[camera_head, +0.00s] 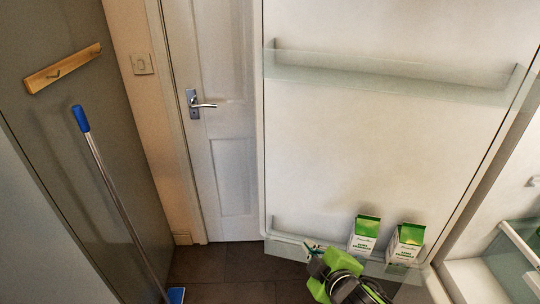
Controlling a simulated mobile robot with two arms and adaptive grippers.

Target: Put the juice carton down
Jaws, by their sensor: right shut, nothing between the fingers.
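Two white cartons with green tops stand side by side in the low clear shelf (284,243) of a large white door panel. The left carton (362,243) and the right carton (403,252) are both upright, with a small gap between them. I cannot tell which one is the juice carton. My right gripper (318,264), green and black, is at the bottom of the view, just left of and in front of the left carton. It is shut and holds nothing. A small red, green and white patch shows by its tips, too small to make out. My left gripper is out of view.
A higher clear shelf (390,80) on the panel is empty. A white room door (235,175) is behind on the left. A blue-handled mop (110,185) leans at the left. Shelving (520,242) stands at the right edge. Dark tiled floor (215,265) shows below.

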